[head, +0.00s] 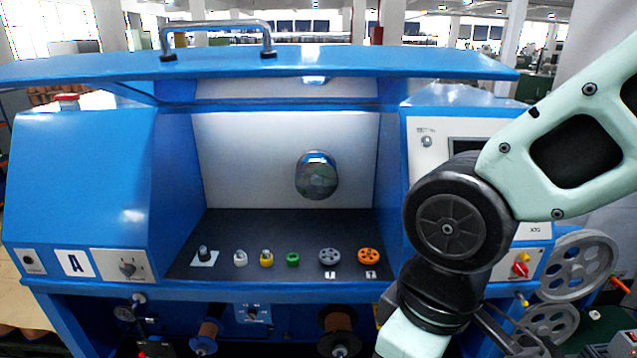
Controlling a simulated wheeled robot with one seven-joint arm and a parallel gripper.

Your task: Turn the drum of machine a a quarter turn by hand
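My arm comes in from the right and bends down in front of the right panel. Its end runs out of the bottom edge, so my gripper is not seen.
On the dark bay floor (300,228) stand a black knob-like part (204,254), small white, yellow and green parts, a grey wheel (329,257) and an orange wheel (368,257). The blue hood (330,62) overhangs the bay. Large grey pulleys (578,262) stand at right.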

